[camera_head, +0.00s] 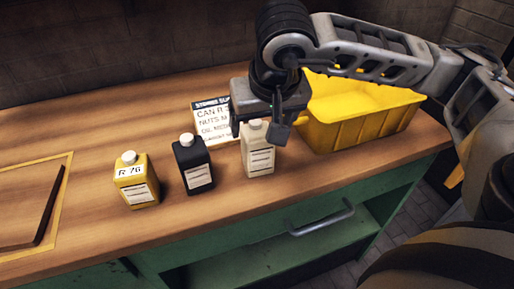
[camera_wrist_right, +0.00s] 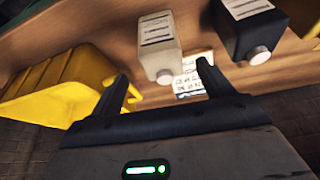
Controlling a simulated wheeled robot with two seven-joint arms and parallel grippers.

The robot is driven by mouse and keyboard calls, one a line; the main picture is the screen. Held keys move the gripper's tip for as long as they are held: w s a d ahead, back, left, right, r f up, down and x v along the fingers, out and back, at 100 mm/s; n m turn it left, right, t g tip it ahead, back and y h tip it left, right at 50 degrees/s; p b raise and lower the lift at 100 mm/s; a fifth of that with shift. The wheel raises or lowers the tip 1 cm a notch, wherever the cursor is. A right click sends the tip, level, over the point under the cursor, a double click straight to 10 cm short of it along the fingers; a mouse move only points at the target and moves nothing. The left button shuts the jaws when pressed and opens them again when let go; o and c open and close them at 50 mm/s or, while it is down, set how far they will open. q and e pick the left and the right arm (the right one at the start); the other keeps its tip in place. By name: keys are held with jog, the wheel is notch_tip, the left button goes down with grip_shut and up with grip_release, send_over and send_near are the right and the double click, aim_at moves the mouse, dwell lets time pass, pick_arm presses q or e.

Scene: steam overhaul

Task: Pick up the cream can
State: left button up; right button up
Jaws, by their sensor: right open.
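The cream can (camera_head: 258,152) stands upright on the wooden bench, with a white cap and a printed label. My right gripper (camera_head: 257,128) is over its top, and its fingers partly overlap the can in the head view. In the right wrist view the cream can (camera_wrist_right: 159,48) shows ahead of the two spread fingers of my right gripper (camera_wrist_right: 165,82). The jaws are open and nothing is between them; I cannot tell whether a finger touches the can. My left gripper is not in view.
A black can (camera_head: 194,165) and a yellow can (camera_head: 136,181) marked R 76 stand to the left. A sign card (camera_head: 213,122) is behind. A yellow bin (camera_head: 365,128) is close on the right. A framed board (camera_head: 68,160) lies at the far left.

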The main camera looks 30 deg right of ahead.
aim_at(257, 142)
jog(key=p+x, duration=0.1)
jog(key=x, duration=0.7)
jog(key=shift+a+f, duration=0.1)
jog(key=shift+f, duration=0.2)
jog(key=c, duration=1.3)
jog(key=shift+r, duration=0.1)
jog(key=shift+c, duration=0.3)
jog(key=shift+r, duration=0.1)
